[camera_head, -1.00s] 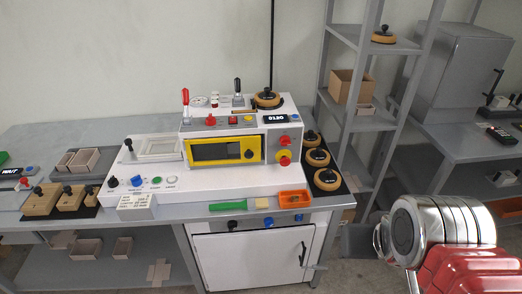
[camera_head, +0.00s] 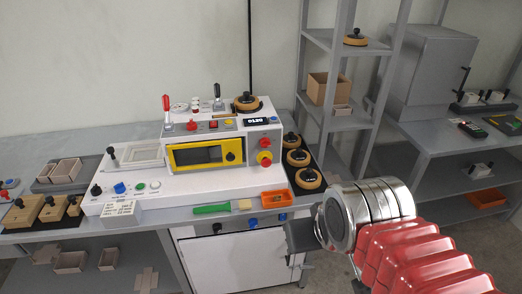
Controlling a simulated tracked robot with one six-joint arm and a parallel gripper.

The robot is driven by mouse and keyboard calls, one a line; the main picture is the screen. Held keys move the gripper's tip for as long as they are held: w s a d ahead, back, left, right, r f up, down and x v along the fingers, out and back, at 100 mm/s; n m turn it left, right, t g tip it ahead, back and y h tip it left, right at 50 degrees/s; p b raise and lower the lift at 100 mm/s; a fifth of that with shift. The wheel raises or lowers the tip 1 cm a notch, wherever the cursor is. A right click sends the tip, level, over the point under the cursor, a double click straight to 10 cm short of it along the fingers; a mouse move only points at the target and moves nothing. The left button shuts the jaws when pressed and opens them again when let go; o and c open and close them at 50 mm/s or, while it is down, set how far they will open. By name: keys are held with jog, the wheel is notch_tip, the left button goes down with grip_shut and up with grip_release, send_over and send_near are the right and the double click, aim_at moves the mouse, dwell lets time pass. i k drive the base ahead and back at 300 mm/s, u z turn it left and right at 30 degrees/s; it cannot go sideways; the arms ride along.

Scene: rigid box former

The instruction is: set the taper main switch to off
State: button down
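The white machine (camera_head: 215,185) with a yellow-framed window (camera_head: 205,155) stands on the grey bench. On its right end face are a red knob (camera_head: 265,142) and, below it, a red knob on a yellow plate (camera_head: 264,158). I see no readable label, so I cannot tell which control is the taper main switch. My arm's silver wrist and red sleeve are at lower right. The dark grey end of my gripper (camera_head: 301,237) is at the bench's front right, in front of and below the knobs and apart from them. Its fingers are not clear.
An orange tray (camera_head: 277,200) and a green-handled brush (camera_head: 212,209) lie along the bench front. Several wooden discs with black knobs (camera_head: 307,179) sit on a dark mat right of the machine. A grey shelf rack (camera_head: 335,123) stands behind at right.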

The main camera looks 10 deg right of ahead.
aim_at(265, 142)
jog(key=z, duration=0.05)
jog(key=i, duration=1)
jog(key=u, duration=0.05)
